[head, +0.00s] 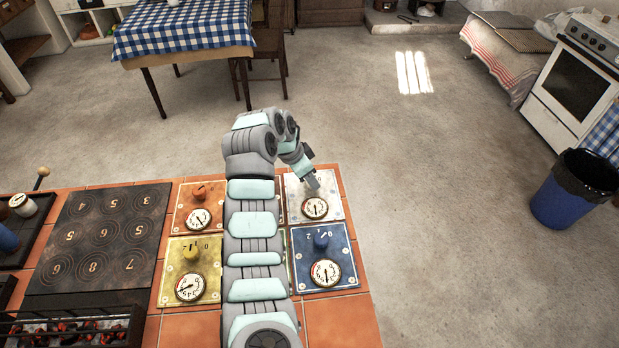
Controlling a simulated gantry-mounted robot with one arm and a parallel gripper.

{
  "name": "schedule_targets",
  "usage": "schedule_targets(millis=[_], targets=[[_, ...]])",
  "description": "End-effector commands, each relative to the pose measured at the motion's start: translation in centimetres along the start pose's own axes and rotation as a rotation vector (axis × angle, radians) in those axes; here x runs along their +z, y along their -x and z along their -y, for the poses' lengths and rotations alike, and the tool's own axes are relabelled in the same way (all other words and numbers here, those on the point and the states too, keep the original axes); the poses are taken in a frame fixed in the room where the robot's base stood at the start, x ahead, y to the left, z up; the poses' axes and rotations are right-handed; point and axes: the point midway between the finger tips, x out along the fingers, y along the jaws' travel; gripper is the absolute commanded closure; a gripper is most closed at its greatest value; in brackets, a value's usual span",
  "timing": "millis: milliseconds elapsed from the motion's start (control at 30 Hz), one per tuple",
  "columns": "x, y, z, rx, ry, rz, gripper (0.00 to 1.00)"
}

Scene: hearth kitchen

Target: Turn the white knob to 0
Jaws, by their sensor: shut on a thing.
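The white panel (336,201) lies on the tiled counter at the far right corner. Its round dial gauge (315,208) shows in front of my gripper, with a needle too small to read surely. My gripper (312,184) points down over the back of this panel, where the white knob is. Its fingers are shut on the white knob, which they hide. The knob's pointer and the number it stands at cannot be seen.
A blue panel (341,250) with a blue knob (321,241) lies in front. Left of my arm are an orange knob (199,192) and a yellow panel (170,270). A dark numbered plate (62,238) lies farther left. A blue bin (562,205) stands on the floor, right.

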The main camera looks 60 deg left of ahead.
Motion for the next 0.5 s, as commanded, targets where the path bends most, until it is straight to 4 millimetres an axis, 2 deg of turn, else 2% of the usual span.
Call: schedule_targets(millis=[267,300,500], targets=[[-0.02,-0.02,-0.03,0.0,-0.001,0.0,1.0],[-0.02,-0.02,-0.03,0.0,-0.001,0.0,0.64],[-0.02,-0.02,-0.02,0.0,-0.001,0.0,0.48]])
